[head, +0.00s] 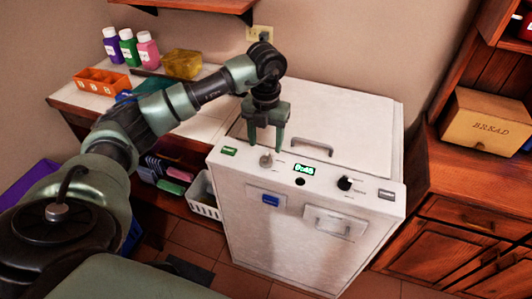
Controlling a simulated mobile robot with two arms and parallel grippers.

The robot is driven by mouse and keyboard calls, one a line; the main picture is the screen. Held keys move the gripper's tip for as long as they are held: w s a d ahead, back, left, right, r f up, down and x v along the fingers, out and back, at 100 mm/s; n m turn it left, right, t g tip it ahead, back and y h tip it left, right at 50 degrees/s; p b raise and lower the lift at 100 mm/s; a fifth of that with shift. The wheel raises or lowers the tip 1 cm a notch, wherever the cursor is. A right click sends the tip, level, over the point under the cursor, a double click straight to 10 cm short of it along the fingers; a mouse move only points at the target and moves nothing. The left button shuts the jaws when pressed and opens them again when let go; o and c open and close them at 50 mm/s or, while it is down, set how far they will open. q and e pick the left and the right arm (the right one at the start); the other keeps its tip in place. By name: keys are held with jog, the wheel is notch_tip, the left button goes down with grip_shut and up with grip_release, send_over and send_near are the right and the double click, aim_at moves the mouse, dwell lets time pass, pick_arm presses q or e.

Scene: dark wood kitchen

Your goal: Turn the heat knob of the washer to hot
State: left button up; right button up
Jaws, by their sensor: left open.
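The white washer (290,215) stands in the middle of the head view. Its sloped top panel carries a light grey knob (265,161) at the left, a lit green display (304,169) in the middle and a black knob (345,183) at the right. Which knob is the heat knob cannot be read from the labels. My left gripper (265,147) points down with its fingers apart, right over the light grey knob. Its fingertips are close to the knob; whether they touch it I cannot tell. My right gripper is not in view.
A green button (229,151) and a grey button (386,195) sit at the panel's ends. A counter with bottles (148,48) and an orange caddy (101,82) is at left. A white basket (204,198) stands beside the washer. A wooden cabinet with a bread box (487,118) is at right.

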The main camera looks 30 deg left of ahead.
aim_at(266, 157)
pick_arm(q)
notch_tip(266, 157, down, 6)
jog(key=shift+r+p, duration=0.15)
jog(key=shift+p, duration=0.4)
grip_shut()
